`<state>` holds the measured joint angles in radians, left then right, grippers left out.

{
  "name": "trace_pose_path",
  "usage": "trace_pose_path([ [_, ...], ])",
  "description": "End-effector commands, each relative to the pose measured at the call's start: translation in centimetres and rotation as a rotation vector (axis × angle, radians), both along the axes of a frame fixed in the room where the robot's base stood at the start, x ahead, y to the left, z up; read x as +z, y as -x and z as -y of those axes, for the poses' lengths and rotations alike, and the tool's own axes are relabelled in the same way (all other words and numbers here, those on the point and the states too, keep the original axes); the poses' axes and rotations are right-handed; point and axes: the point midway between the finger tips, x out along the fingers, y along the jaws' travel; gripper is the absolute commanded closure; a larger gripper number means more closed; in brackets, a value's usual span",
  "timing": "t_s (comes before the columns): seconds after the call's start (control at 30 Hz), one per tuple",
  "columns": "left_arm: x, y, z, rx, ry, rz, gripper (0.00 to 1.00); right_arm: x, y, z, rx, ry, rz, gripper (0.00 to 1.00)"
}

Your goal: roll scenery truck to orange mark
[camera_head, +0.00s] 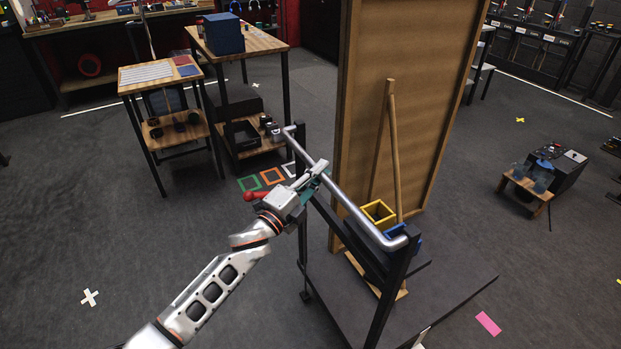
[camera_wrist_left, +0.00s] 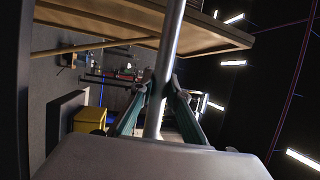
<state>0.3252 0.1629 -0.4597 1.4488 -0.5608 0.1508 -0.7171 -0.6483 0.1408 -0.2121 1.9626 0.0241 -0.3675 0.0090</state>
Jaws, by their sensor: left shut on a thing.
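The scenery truck is a dark platform (camera_head: 450,297) on casters with a silver push bar (camera_head: 352,206) across its near upright posts. A tall wooden scenery flat (camera_head: 405,95) with a brace stands on it. My left gripper (camera_head: 318,172) is shut on the push bar, left of its middle. The left wrist view shows both fingers (camera_wrist_left: 160,95) around the bar (camera_wrist_left: 170,50). The orange mark (camera_head: 272,176) is a square outline on the floor, left of the truck, between a green outline (camera_head: 249,183) and a white outline (camera_head: 289,169). My right gripper is out of view.
A yellow bin (camera_head: 379,211) sits by the push bar on the truck. Two wooden tables (camera_head: 160,76) (camera_head: 262,42) stand beyond the floor outlines. A small low wooden stand (camera_head: 525,186) is at right. A pink mark (camera_head: 488,323) lies at lower right. The left floor is clear.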

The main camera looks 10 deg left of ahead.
Motion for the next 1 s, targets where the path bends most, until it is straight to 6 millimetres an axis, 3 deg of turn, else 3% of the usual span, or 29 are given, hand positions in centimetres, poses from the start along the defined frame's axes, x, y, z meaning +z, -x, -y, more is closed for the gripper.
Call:
trace_pose_path([
  [0.3, -0.1, -1.2, 1.7, -0.001, 0.001, 0.000, 1.00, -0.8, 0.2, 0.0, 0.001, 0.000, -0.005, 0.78],
  [0.73, -0.1, -1.3, 1.8, 0.000, 0.000, -0.001, 1.00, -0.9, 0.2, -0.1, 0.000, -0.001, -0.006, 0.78],
  [0.77, -0.1, -1.3, 1.8, 0.000, 0.000, -0.001, 0.77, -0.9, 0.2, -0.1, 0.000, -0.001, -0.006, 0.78],
  [0.8, -0.1, -1.3, 1.8, 0.000, 0.000, -0.001, 0.67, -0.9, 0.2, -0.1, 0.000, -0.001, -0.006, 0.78],
  [1.0, -0.1, -1.3, 1.8, 0.000, 0.000, -0.001, 0.67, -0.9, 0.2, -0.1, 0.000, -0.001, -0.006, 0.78],
])
